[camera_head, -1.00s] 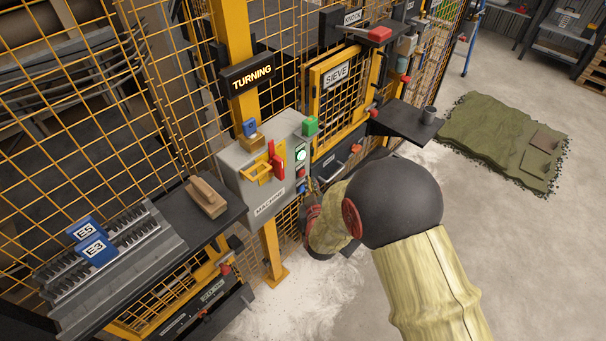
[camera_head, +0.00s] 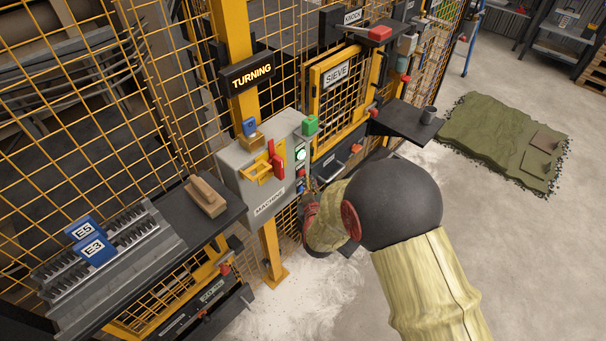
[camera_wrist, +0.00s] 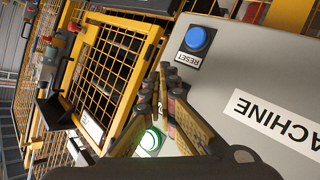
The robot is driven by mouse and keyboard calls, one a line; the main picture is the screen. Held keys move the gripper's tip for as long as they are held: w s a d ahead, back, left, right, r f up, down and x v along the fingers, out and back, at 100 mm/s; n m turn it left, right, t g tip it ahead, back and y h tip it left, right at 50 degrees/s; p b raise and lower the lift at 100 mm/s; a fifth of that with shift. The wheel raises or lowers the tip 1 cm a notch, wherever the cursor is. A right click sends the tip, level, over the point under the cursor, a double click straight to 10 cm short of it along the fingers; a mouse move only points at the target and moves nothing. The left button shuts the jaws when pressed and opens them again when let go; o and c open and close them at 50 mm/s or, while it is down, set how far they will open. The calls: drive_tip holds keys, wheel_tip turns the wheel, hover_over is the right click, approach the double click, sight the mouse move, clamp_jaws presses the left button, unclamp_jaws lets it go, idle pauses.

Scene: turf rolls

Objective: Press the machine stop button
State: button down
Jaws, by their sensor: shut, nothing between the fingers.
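The grey machine box (camera_head: 250,165) stands at the fence post, with a lit green button (camera_head: 300,155) on its right face and a small red button (camera_head: 301,171) below it. In the wrist view the lit green button (camera_wrist: 151,141) shows beside my fingers, and a blue RESET button (camera_wrist: 197,39) lies beyond the fingertips. My gripper (camera_wrist: 167,76) is shut and empty, close in front of this face. The fingers cover part of the face between green and blue; a red patch shows beside them. I cannot tell whether they touch the panel. In the head view my arm hides most of the gripper.
A lit TURNING sign (camera_head: 252,73) hangs above the box. A red handle (camera_head: 276,157) with a yellow bracket sits on the box front. The SIEVE gate (camera_head: 338,85) and a dark shelf (camera_head: 405,122) with a cup are close right. Open floor lies right of my arm.

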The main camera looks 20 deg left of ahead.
drive_tip(key=shift+w+a, duration=0.2)
drive_tip(key=shift+a, duration=0.2)
idle(0.8)
drive_tip(key=shift+s+d+b, duration=0.35)
drive_tip(key=shift+d, duration=0.45)
drive_tip(key=shift+s+d, duration=0.3)
drive_tip(key=shift+d, duration=0.45)
drive_tip(key=shift+s+d, duration=0.35)
drive_tip(key=shift+d, duration=0.45)
drive_tip(key=shift+s+d, duration=0.3)
drive_tip(key=shift+d, duration=0.45)
